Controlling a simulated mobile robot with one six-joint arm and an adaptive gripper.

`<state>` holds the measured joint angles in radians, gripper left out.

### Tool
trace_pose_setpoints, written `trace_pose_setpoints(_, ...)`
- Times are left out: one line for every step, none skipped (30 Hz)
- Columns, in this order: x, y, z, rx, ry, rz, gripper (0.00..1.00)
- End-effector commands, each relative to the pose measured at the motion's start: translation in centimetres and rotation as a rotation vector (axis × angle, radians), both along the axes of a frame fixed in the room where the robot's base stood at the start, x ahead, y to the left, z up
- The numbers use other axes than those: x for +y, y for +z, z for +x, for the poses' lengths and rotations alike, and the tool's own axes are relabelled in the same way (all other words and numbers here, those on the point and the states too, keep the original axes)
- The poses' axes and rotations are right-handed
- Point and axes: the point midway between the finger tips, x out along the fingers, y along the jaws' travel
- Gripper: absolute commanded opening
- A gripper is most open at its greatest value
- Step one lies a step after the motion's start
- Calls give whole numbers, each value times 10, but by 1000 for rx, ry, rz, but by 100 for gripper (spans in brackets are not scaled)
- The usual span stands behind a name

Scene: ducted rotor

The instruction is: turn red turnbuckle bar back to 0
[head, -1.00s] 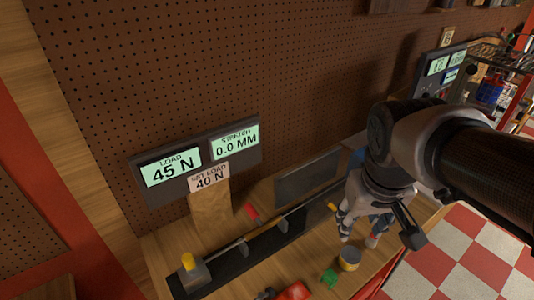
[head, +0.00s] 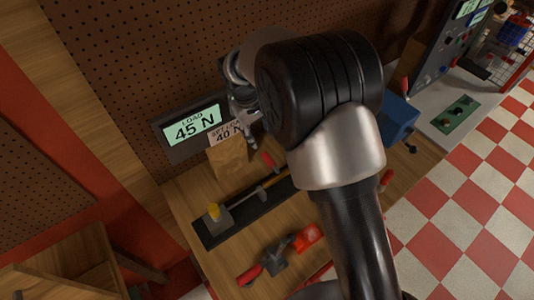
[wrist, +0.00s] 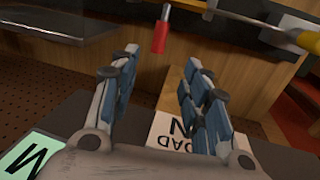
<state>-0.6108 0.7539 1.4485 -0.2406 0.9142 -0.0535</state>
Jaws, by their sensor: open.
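The red turnbuckle bar (head: 268,160) sticks up from the thin rod on the black rail (head: 237,227), near the wooden block. In the wrist view the red bar (wrist: 160,38) hangs from its pale shank beyond my fingertips, roughly between them and apart from them. My gripper (wrist: 161,62) is open and empty. In the head view my gripper (head: 247,128) is in front of the pegboard, above the wooden block, partly covered by my arm. The load display (head: 194,124) reads 45 N. The set-load card (head: 226,132) reads 40 N. The stretch display is hidden.
The wooden block (head: 229,158) is under the card. A red-handled tool (head: 275,263) lies at the bench front. A blue box (head: 397,118) stands to the right. My arm hides the bench's middle.

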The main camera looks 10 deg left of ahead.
Motion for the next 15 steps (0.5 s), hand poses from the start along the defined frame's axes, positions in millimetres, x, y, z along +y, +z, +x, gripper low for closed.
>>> trace_pose_setpoints(-2, -12, 0, 3, -1, -2, 43)
trace_pose_setpoints(-3, -18, 1, 4, -1, -3, 43)
trace_pose_setpoints(-5, -27, 3, 4, -1, -3, 43)
trace_pose_setpoints(-6, -33, 3, 5, -1, -4, 43)
trace_pose_setpoints(-7, -40, 4, 5, -1, -4, 43)
trace_pose_setpoints(-8, -49, 6, 5, -1, -4, 43)
trace_pose_setpoints(-9, -55, 6, 5, -2, -3, 43)
trace_pose_setpoints(-10, -61, 7, 4, -2, -3, 43)
trace_pose_setpoints(-11, -70, 8, 5, -2, -2, 43)
trace_pose_setpoints(-12, -76, 9, 5, -2, -2, 43)
trace_pose_setpoints(-12, -83, 10, 5, -2, -2, 43)
trace_pose_setpoints(-14, -91, 12, 4, -2, -3, 43)
trace_pose_setpoints(-14, -97, 12, 4, -2, -3, 43)
trace_pose_setpoints(-15, -104, 14, 3, -2, -2, 43)
trace_pose_setpoints(-16, -111, 15, 3, -2, -2, 43)
